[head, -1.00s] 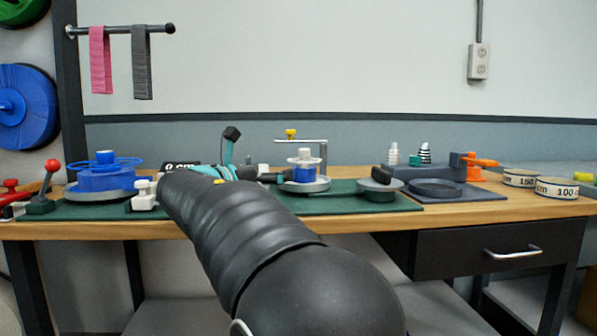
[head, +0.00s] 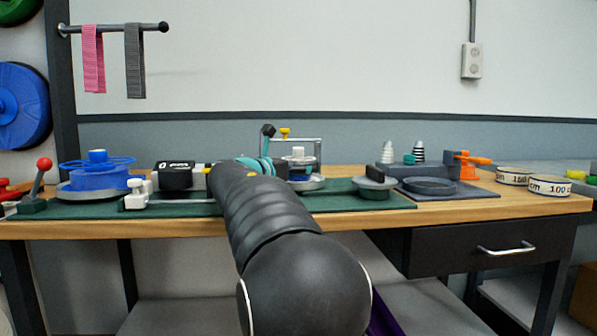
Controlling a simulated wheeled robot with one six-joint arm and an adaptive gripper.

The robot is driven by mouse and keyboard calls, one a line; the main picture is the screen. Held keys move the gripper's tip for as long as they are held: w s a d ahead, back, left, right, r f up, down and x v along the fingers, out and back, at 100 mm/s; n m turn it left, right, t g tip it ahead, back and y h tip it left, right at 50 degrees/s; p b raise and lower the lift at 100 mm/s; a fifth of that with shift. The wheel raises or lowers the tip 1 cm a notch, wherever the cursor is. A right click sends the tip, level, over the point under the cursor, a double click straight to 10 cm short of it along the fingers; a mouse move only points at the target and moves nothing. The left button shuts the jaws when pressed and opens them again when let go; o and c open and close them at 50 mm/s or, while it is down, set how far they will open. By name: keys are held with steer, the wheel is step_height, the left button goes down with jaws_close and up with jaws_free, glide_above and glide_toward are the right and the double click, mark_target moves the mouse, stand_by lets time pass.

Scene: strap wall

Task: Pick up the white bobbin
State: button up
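A small white ribbed bobbin (head: 388,152) stands upright towards the back of the bench, right of the middle. A black-and-white striped bobbin (head: 420,152) stands to its right, with a small teal piece (head: 409,159) between them. My gripper (head: 266,150) is at the far end of my arm, left of the white bobbin and apart from it. A teal part and one raised dark tip of it show. The rest is hidden behind my arm, so I cannot tell whether it is open or shut.
Close by my gripper stands a metal frame (head: 303,140) with a yellow knob, over a spool on a grey disc. A grey fixture (head: 432,173) stands by the bobbins, with an orange clamp (head: 472,160) at its right. A blue reel (head: 97,178) stands at left.

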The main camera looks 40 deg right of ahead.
steer(key=c, duration=0.9)
steer(key=shift+c, duration=0.3)
steer(key=shift+r, duration=0.15)
